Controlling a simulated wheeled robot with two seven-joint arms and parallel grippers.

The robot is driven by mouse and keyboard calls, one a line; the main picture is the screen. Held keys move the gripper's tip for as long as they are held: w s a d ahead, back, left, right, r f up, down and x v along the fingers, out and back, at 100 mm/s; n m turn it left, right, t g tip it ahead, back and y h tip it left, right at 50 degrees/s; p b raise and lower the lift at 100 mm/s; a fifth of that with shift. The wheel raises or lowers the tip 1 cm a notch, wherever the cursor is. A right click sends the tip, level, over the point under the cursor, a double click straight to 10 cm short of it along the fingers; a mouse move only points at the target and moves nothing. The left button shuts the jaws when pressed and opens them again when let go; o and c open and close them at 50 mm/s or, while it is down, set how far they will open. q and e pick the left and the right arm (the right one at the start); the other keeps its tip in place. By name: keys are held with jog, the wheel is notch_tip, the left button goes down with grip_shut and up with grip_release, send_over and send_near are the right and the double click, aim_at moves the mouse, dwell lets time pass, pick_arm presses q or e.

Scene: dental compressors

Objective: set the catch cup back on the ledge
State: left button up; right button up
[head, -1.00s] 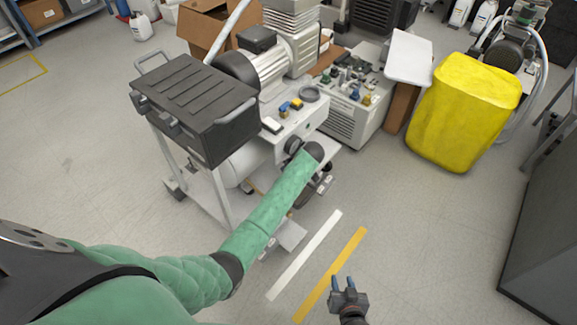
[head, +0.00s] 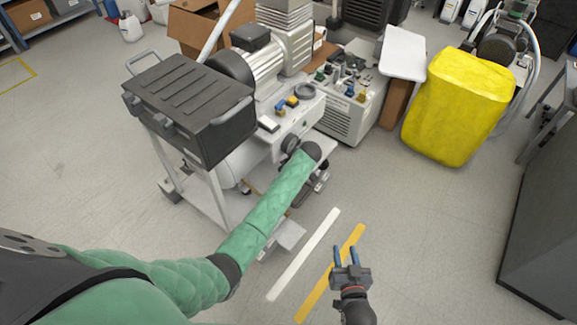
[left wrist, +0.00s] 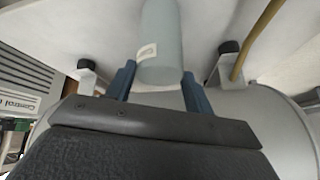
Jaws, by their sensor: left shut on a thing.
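A grey-blue cylinder with a small white label, which I take for the catch cup (left wrist: 160,45), stands between the blue fingers of my left gripper (left wrist: 158,88) in the left wrist view. The left gripper is shut on it. In the head view my green left arm reaches to the compressor cart, and its gripper and the cup are hidden there. A pale flat surface (left wrist: 75,25) lies beside the cup; I cannot tell whether it is the ledge or whether the cup touches it. My right gripper (head: 346,257) is open and empty above the floor.
The cart carries a black toolbox (head: 190,105) and a motor (head: 235,72). A grey tank (left wrist: 250,115) lies close to the left gripper, with a tan hose (left wrist: 258,38) nearby. A yellow container (head: 457,105) stands at right.

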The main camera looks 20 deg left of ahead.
pick_arm(q)
jog(key=o, duration=1.2)
